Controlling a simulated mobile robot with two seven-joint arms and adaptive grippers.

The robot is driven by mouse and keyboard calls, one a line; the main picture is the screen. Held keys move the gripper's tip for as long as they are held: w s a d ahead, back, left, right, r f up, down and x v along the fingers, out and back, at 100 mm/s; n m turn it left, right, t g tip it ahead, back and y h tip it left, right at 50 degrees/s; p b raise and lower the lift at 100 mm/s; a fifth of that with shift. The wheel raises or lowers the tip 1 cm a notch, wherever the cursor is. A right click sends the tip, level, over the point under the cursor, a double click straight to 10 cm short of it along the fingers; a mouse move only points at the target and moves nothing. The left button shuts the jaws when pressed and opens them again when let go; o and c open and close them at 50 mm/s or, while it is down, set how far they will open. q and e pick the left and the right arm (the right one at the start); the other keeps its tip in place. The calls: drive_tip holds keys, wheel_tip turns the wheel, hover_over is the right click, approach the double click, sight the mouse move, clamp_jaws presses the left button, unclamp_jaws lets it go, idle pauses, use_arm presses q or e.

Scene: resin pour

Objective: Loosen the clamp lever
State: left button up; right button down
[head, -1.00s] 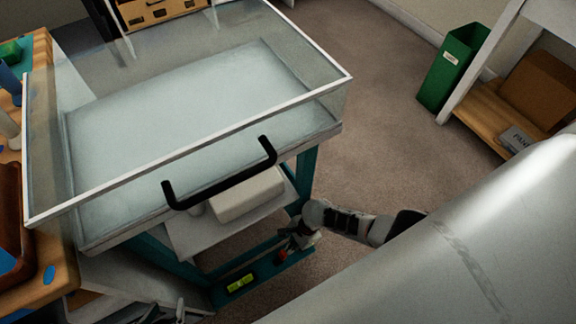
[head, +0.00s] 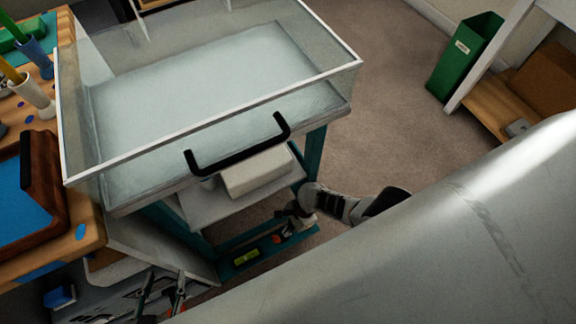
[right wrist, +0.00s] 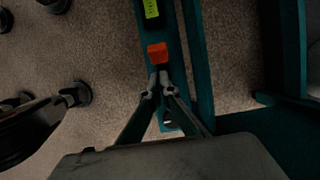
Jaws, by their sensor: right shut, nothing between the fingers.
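The clamp lever (right wrist: 157,53) is a small orange-red block on the teal lower bar of the bench frame. It also shows in the head view (head: 277,239), small and near my right arm. My right gripper (right wrist: 159,80) is shut and empty, with its fingertips just below the lever in the right wrist view. Whether they touch it I cannot tell. In the head view the right gripper (head: 293,226) is small beside the bar. My left gripper (head: 165,283) is at the bottom left, its two dark fingers spread apart, empty.
A yellow-green spirit level (head: 246,256) sits on the same bar. Above are a clear-walled tray table with a black handle (head: 238,152) and a shelf with a white box (head: 256,172). A wooden bench (head: 85,235) stands at left. Carpet (head: 385,120) is open at right.

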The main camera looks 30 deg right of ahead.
use_arm(q)
drive_tip(key=shift+w+r+p, duration=0.25)
drive_tip(key=shift+r+p, duration=0.05)
drive_tip(key=shift+r, duration=0.25)
drive_tip(key=shift+w+r+p, duration=0.25)
drive_tip(key=shift+r, duration=0.3)
use_arm(e)
drive_tip(key=shift+r, duration=0.8)
use_arm(q)
drive_tip(key=shift+a+r+n+p, duration=0.1)
drive_tip(key=shift+a+r+p, duration=0.25)
drive_tip(key=shift+p, duration=1.05)
drive_tip(key=shift+a+r+n+p, duration=0.15)
drive_tip(key=shift+a+p, duration=0.45)
drive_tip(key=shift+p, duration=0.85)
drive_tip(key=shift+a+r+n+p, duration=0.1)
drive_tip(key=shift+a+r+p, duration=0.3)
drive_tip(key=shift+p, duration=1)
use_arm(e)
wheel_tip(320, 180, up, 10)
hover_over(282, 239)
drive_tip(key=shift+a+f, duration=0.1)
drive_tip(key=shift+f, duration=0.1)
use_arm(q)
drive_tip(key=shift+s+f, duration=0.1)
drive_tip(key=shift+f, duration=0.05)
